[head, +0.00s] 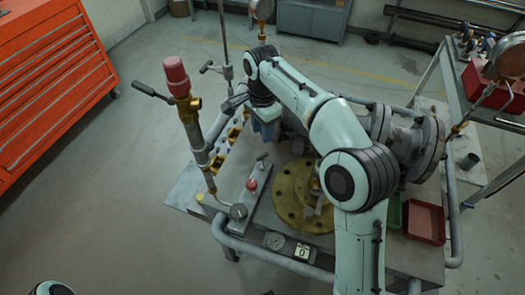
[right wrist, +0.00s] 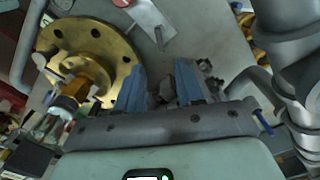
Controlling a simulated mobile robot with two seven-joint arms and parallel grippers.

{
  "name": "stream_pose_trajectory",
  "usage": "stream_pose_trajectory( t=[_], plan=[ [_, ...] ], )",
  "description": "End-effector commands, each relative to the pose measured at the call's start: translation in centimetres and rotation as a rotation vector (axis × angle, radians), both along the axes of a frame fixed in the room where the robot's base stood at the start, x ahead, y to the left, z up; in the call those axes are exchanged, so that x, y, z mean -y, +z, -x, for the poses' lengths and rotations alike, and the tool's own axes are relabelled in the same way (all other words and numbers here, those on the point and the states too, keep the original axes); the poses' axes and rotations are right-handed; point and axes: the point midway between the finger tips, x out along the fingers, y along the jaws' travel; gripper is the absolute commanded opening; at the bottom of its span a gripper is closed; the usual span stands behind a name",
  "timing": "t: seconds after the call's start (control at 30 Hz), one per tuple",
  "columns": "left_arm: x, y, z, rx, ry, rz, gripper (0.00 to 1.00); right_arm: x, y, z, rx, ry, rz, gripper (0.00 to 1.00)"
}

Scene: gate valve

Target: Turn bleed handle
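Several levers show in the head view, and I cannot tell which is the bleed handle. A black-gripped lever (head: 152,92) sticks out left from the red-capped standpipe (head: 176,76). A small lever (head: 207,67) is on the thinner pipe behind. Another short lever (head: 262,157) stands on the bench plate. My right gripper (head: 268,130) hangs over the back of the bench, partly hidden by my arm. In the right wrist view its two blue fingers (right wrist: 161,80) are apart, with grey parts visible between and beyond them. Contact is unclear. My left gripper is out of view.
A yellow-brass flange (head: 290,205) lies on the bench and also shows in the right wrist view (right wrist: 115,42). A large grey flanged valve body (head: 420,148) is at right. A red tray (head: 424,222) sits at the bench's right. Open floor lies left, near the orange tool cabinet (head: 50,80).

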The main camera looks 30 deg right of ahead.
Motion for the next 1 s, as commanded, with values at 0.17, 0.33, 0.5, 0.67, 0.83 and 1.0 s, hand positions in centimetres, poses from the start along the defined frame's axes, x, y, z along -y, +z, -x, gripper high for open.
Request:
stream_pose_trajectory(
  t=[0.17,0.33,0.5,0.67,0.83,1.0],
  plan=[
    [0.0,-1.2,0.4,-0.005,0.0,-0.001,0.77,0.0,-3.9,0.1,-0.006,0.001,0.0,0.37],
    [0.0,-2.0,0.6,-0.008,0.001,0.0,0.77,0.0,-7.6,0.1,-0.006,0.001,0.0,0.37],
    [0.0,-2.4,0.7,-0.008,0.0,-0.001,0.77,0.0,-10.3,0.1,-0.005,0.001,0.0,0.37],
    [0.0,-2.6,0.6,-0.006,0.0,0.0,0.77,0.0,-11.7,0.1,-0.003,0.001,0.0,0.37],
    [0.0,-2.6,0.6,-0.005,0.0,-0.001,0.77,0.0,-12.1,0.0,-0.001,0.001,0.0,0.37],
    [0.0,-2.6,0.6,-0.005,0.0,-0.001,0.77,0.0,-12.1,0.0,-0.001,0.001,0.0,0.37]
  ],
)
